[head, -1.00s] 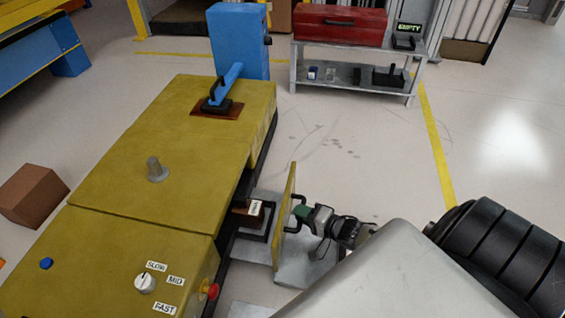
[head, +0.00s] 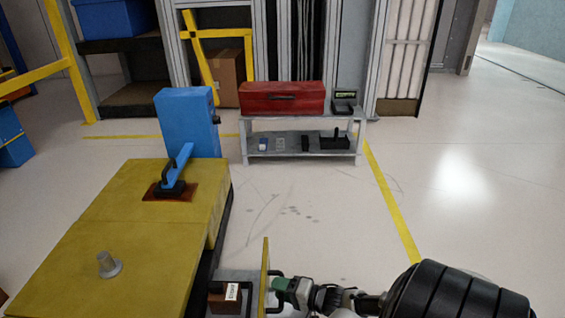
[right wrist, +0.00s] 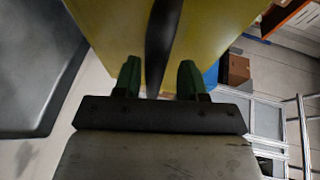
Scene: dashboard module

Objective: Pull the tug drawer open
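The yellow tug (head: 140,225) stands at the left in the head view. Its drawer (head: 240,278) stands out from the tug's right side, with a yellow front panel (head: 265,270) and a dark handle. A small box with a white label (head: 231,291) sits behind the panel. My right gripper (head: 280,285) is at the handle on the panel's outer side. In the right wrist view, its green fingers (right wrist: 158,80) stand apart on either side of the dark handle (right wrist: 161,45), with gaps showing. My left gripper is not in view.
A grey bench (head: 300,136) with a red toolbox (head: 282,98) stands at the back. A blue upright box (head: 187,122) is at the tug's far end. The floor right of the drawer is clear, with a yellow line (head: 390,200).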

